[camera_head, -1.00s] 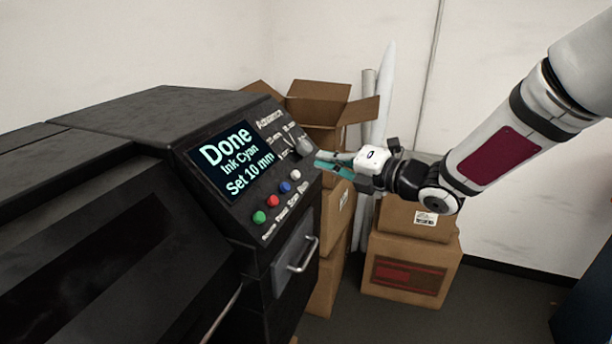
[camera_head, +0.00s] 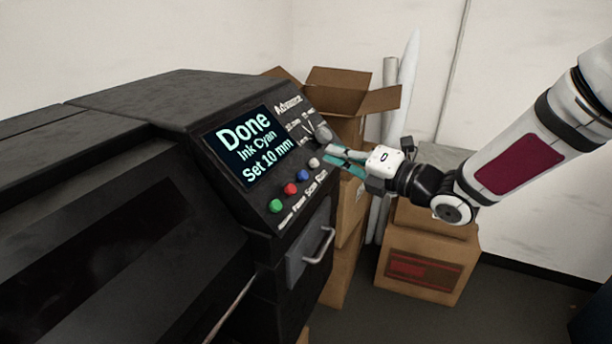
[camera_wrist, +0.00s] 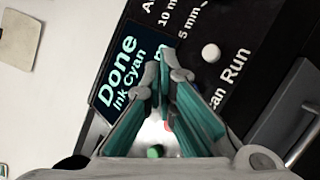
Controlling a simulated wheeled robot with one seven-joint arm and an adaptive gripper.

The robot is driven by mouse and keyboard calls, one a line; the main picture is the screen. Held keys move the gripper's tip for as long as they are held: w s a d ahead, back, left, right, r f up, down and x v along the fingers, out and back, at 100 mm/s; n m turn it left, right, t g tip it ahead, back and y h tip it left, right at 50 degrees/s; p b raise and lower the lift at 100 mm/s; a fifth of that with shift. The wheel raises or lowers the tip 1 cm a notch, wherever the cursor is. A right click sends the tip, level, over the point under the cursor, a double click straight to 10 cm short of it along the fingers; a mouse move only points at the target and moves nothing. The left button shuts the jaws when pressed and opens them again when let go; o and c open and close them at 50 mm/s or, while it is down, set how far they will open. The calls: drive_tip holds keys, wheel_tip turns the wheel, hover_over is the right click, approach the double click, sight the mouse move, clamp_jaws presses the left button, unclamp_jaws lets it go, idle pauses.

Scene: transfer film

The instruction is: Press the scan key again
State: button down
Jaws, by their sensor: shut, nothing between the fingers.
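The blue key (camera_head: 303,175) is third in a row of four round keys on the machine's sloped panel, above labels where "Scan" appears third. The white key (camera_head: 314,162), by "Run", also shows in the wrist view (camera_wrist: 211,53). The screen (camera_head: 252,150) reads "Done, Ink Cyan, Set 10 mm". My gripper (camera_head: 331,155) has teal fingers, is shut and empty, and is just right of the white key and below the knob (camera_head: 322,133). In the wrist view the fingers (camera_wrist: 157,72) hide the blue key and part of the "Scan" label. I cannot tell whether they touch the panel.
The red key (camera_head: 290,189) and green key (camera_head: 275,206) lie to the left along the row. A drawer handle (camera_head: 320,247) sticks out below the panel. Cardboard boxes (camera_head: 431,267) and rolls (camera_head: 389,75) stand behind and to the right.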

drive_tip(key=shift+w+a+f+b, duration=0.3)
drive_tip(key=shift+a+f+b, duration=0.25)
drive_tip(key=shift+a+f, duration=0.3)
drive_tip(key=shift+w+a+f+b, duration=0.3)
drive_tip(key=shift+a+f+b, duration=0.25)
drive_tip(key=shift+a+f, duration=0.3)
drive_tip(key=shift+f, duration=0.1)
drive_tip(key=shift+w+a+f+b, duration=0.1)
drive_tip(key=shift+a+f+b, duration=0.1)
drive_tip(key=shift+f+b, duration=0.1)
drive_tip(key=shift+a+f+b, duration=0.25)
drive_tip(key=shift+a+b, duration=0.05)
idle(1.1)
idle(0.3)
drive_tip(key=shift+d+r+p, duration=0.4)
drive_tip(key=shift+d+r, duration=0.2)
drive_tip(key=d+r, duration=0.1)
drive_tip(key=s+d+r+p, duration=0.1)
drive_tip(key=d+r+p, duration=0.1)
drive_tip(key=shift+s+d+r, duration=0.15)
drive_tip(key=shift+s+r, duration=0.1)
drive_tip(key=shift+r, duration=0.05)
